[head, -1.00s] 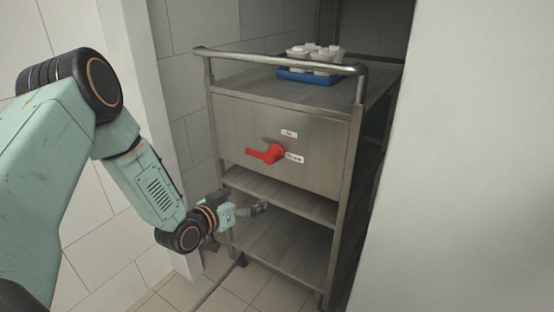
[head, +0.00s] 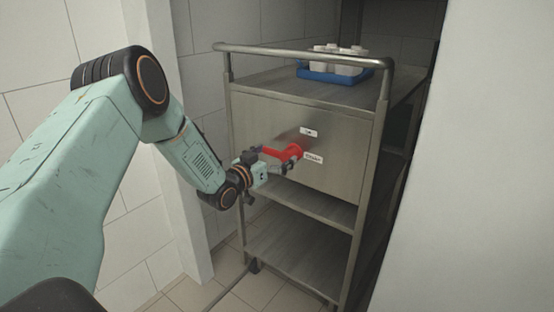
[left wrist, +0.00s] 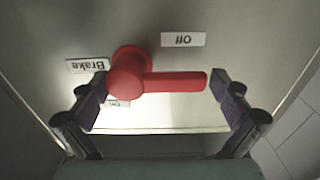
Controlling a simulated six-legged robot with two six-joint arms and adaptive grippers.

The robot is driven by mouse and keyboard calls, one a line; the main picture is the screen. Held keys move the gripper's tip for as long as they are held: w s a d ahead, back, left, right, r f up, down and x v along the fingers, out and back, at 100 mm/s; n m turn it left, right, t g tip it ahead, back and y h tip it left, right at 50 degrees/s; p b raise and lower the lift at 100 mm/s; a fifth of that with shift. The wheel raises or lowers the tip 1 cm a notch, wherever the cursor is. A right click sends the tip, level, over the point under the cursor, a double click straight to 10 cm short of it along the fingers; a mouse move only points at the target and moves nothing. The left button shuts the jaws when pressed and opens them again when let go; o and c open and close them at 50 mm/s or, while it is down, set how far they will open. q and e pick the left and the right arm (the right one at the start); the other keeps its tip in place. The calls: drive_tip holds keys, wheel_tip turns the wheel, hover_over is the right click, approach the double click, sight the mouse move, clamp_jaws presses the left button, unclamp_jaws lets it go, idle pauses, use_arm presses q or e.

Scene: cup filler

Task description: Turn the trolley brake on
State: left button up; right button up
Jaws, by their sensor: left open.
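The red brake lever (head: 289,153) is on the front panel of the steel trolley (head: 345,183). Its arm points left in the head view. In the left wrist view the lever (left wrist: 172,82) points right from its round hub, beneath an upside-down "Off" label (left wrist: 183,40). An upside-down "Brake" label (left wrist: 87,66) is left of the hub, and another label (left wrist: 119,103) is partly hidden below it. My left gripper (head: 272,161) is open at the panel, its fingers on either side of the lever. Whether they touch it is unclear. My right gripper is not in view.
A blue tray (head: 316,76) with white cups (head: 337,58) stands on the trolley's top, behind the push rail (head: 300,52). The lower shelf (head: 290,248) is empty. Walls stand close on the left (head: 200,20) and right (head: 490,150).

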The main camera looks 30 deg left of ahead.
use_arm(q)
drive_tip(key=shift+w, duration=0.15)
drive_tip(key=shift+c, duration=0.3)
drive_tip(key=shift+r, duration=0.1)
drive_tip(key=c, duration=1.4)
